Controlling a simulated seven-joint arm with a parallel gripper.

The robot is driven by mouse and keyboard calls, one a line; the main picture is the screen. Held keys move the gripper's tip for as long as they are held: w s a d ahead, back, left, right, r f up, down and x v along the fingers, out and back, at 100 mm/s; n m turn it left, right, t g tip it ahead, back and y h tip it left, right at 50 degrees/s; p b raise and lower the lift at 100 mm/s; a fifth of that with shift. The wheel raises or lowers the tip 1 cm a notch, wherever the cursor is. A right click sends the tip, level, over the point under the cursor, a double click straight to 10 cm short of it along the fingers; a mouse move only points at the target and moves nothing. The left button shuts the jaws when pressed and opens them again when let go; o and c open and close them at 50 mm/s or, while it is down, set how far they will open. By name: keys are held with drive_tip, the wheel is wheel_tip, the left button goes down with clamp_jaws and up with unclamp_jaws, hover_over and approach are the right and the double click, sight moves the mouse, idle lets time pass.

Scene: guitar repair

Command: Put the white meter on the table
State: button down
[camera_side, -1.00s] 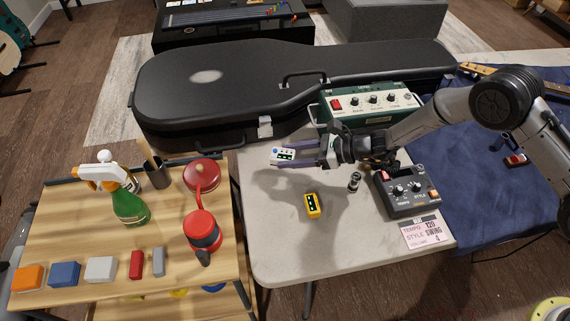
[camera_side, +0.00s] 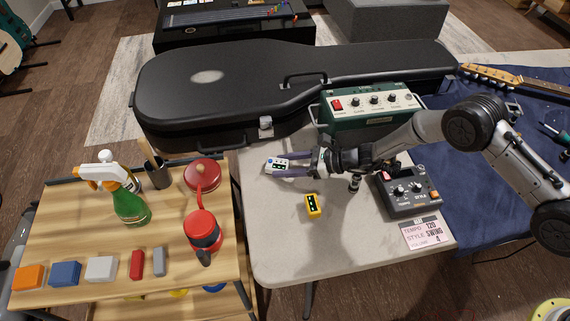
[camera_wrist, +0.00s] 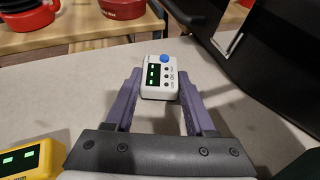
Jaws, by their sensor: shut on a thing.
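The white meter (camera_side: 277,165) is a small box with green displays and a blue knob. It also shows in the wrist view (camera_wrist: 159,78), between the two purple fingers. My gripper (camera_side: 283,168) is shut on it, with the fingers along its sides. The meter is over the left part of the pale table (camera_side: 270,250), low and close to the surface. I cannot tell whether its underside touches the table. In the wrist view my gripper (camera_wrist: 158,85) points toward the wooden bench.
A yellow meter (camera_side: 313,205) lies on the table, nearer the front. A dark pedal (camera_side: 408,190) and a green amplifier (camera_side: 370,110) stand to the right. A black guitar case (camera_side: 220,85) lies behind. The wooden bench (camera_side: 110,235) is left; the table's front is clear.

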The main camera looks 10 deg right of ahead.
sight(285, 164)
drive_tip(key=shift+c, duration=1.2)
unclamp_jaws()
drive_tip(key=shift+f, duration=0.1)
drive_tip(key=shift+r, duration=0.2)
drive_tip(key=v, duration=0.5)
drive_tip(key=shift+d+r, duration=0.15)
drive_tip(key=shift+d, duration=0.05)
wheel_tip(285, 164, up, 7)
drive_tip(key=shift+a, duration=0.2)
